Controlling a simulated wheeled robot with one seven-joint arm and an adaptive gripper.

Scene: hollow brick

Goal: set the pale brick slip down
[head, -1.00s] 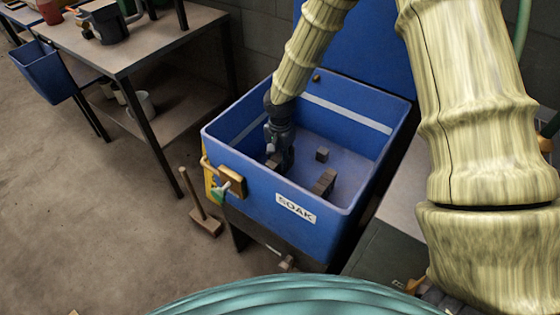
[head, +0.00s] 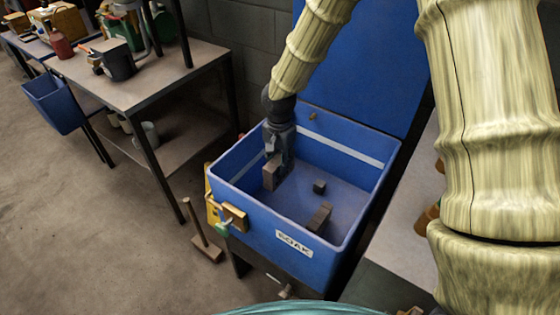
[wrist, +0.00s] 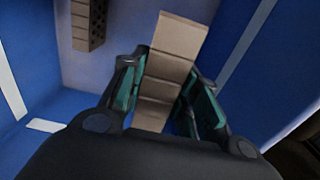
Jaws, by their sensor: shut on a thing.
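The pale brick slip (head: 270,178) is a narrow grey-tan piece inside the blue bin (head: 240,199) marked SOAK. My gripper (head: 276,162) points down into the bin near its left back side and is shut on the slip. In the wrist view the slip (wrist: 172,62) lies between the two fingers of my gripper (wrist: 163,76), with a long part sticking out beyond them. It shows darker cross lines. Whether its lower end touches the bin floor is hard to tell.
A small dark block (head: 319,187) and a longer brick (head: 319,217) lie on the bin floor. A brick with holes (wrist: 88,22) shows in the wrist view. The bin's blue lid (head: 365,60) stands open behind. A workbench (head: 165,84) is at the left.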

